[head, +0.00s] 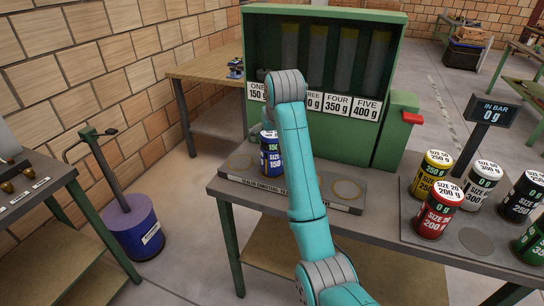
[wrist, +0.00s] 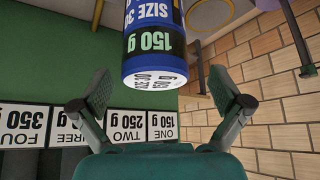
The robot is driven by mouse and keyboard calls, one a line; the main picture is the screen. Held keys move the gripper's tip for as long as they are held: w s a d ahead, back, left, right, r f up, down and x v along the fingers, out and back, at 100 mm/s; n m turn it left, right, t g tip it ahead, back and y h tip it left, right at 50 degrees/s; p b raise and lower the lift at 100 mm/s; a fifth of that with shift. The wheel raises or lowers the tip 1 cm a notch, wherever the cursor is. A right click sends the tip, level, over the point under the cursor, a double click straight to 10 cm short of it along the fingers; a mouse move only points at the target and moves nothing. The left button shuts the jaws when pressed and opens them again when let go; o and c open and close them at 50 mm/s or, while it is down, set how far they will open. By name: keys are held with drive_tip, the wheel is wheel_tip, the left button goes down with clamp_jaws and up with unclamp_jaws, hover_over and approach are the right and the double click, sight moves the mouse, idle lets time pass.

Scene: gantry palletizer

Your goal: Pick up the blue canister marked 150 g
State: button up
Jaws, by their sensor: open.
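The blue canister with a 150 g label (head: 268,158) stands on the left of a grey tray (head: 345,207) on the table, partly hidden by my arm in the head view. In the wrist view the canister (wrist: 152,40) fills the top centre, its labelled end toward me. My gripper (wrist: 160,88) is open, with one finger on each side of the picture and the canister's near end between or just beyond them. I cannot tell whether either finger touches it. The head view hides my gripper behind the arm.
A green dispenser cabinet (head: 398,60) with weight labels stands behind the tray. An empty ring (head: 346,189) marks the tray's right.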

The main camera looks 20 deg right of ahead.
drive_tip(key=x, duration=0.5)
drive_tip(key=shift+s+d+f, duration=0.1)
drive_tip(key=shift+d+f, duration=0.1)
drive_tip(key=shift+d, duration=0.1)
drive_tip(key=c, duration=1.7)
drive_tip(key=shift+c, duration=0.3)
drive_tip(key=shift+r, duration=0.1)
